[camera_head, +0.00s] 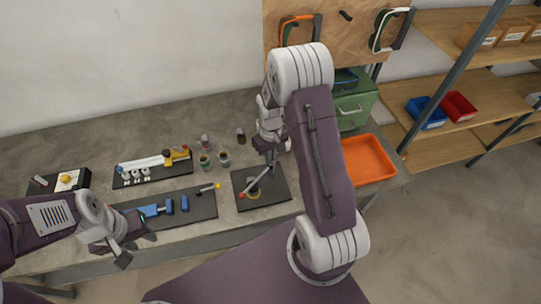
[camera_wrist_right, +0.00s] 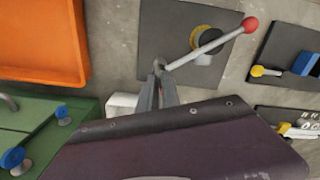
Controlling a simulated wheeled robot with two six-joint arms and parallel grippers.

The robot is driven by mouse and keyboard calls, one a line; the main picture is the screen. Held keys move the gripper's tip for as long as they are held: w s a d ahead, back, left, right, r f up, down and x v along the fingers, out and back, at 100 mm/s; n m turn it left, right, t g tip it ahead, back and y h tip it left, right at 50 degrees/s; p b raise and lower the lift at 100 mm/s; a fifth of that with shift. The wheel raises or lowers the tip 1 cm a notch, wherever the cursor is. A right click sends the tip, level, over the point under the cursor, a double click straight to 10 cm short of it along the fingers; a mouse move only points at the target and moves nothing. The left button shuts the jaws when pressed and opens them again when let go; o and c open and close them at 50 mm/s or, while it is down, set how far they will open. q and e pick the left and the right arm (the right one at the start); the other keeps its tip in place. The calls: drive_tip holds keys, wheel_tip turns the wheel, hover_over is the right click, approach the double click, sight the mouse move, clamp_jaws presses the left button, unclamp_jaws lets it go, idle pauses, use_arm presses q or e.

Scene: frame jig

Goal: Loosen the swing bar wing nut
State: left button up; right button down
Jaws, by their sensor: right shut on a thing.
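A grey bar with a red ball end (camera_head: 258,180) slants over a black plate (camera_head: 280,193) with a yellow ring. My right gripper (camera_head: 272,157) is shut on the bar's end away from the ball. In the right wrist view the fingers (camera_wrist_right: 160,72) meet at that end, and the bar (camera_wrist_right: 205,47) runs up to the red ball. A dark round piece in the yellow ring (camera_wrist_right: 206,41) lies beneath the bar. I cannot make out a wing nut for certain. My left gripper (camera_head: 137,249) is open and empty near the table's front edge.
Left of the plate are a blue vise (camera_head: 152,210) on a black plate, a white bar with a yellow clamp (camera_head: 150,163), and a yellow knob (camera_head: 66,179). Small cups (camera_head: 224,158) stand behind. An orange tray (camera_head: 367,160) and green box (camera_head: 354,105) are right.

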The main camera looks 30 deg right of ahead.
drive_tip(key=n, duration=0.3)
drive_tip(key=shift+w+r+n+p, duration=0.15)
drive_tip(key=shift+n+p, duration=0.15)
drive_tip(key=n, duration=0.3)
drive_tip(key=shift+n, duration=0.3)
drive_tip(key=n+p, duration=0.1)
drive_tip(key=n, duration=0.5)
drive_tip(key=shift+n, duration=0.6)
drive_tip(key=c, duration=1.6)
unclamp_jaws()
drive_tip(key=shift+o, duration=0.2)
wheel_tip(320, 180, up, 9)
drive_tip(key=shift+b, duration=0.4)
